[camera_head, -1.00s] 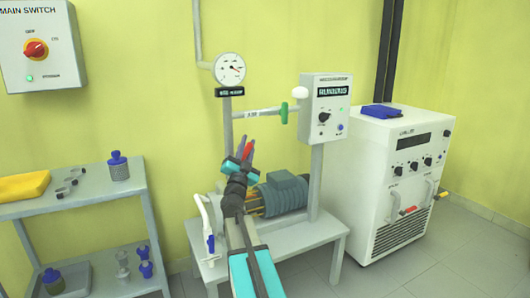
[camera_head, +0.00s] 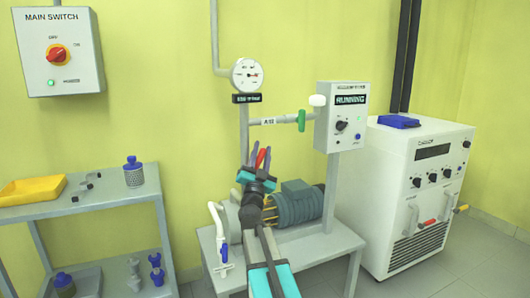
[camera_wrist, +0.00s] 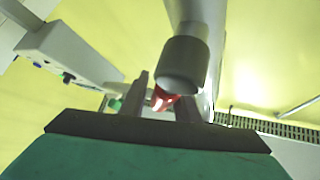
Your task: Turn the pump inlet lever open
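A red lever (camera_head: 262,157) stands at the vertical pipe behind the pump, between the fingers of my gripper (camera_head: 261,156). In the wrist view the red lever (camera_wrist: 163,98) shows below a grey cylindrical pipe end (camera_wrist: 185,64), between the two fingers of my gripper (camera_wrist: 162,103). The fingers look spread, with a small gap beside the lever; contact is hard to judge. The pump (camera_head: 296,205), with a ribbed grey-blue motor, sits on a grey stand (camera_head: 325,243). The lever's base is partly hidden by my gripper and arm.
A gauge (camera_head: 246,75) is above. A blue-handled valve (camera_head: 224,252) is at left. A shelf (camera_head: 115,196) stands left, a white cabinet (camera_head: 400,185) right.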

